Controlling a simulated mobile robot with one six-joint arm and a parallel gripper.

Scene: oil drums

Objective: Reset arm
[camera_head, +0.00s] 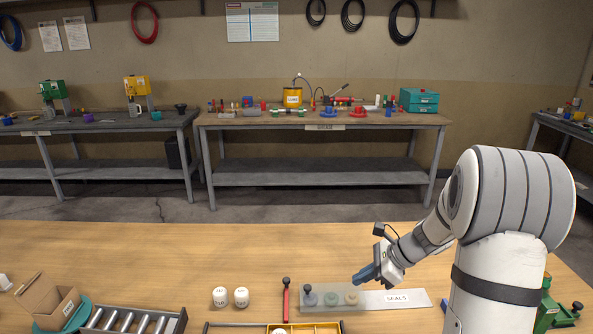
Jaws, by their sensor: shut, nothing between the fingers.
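My arm (505,235) rises at the right of the view and bends down to the left. My gripper (366,274) is shut and empty. It hangs over the wooden table, close above the right part of a grey plate (375,299) labelled "SEALS". Whether it touches anything on the plate cannot be told. The plate bears a dark grey knobbed piece (310,295), a greenish ring (331,299) and a tan ring (351,298).
Left of the plate stand a red-handled tool (286,300) and two white lettered pieces (220,297). A roller tray (128,321), a cardboard box (48,302) and a yellow compartment tray (300,329) line the front edge. A green device (553,310) is right of my arm. The table's far middle (190,250) is clear.

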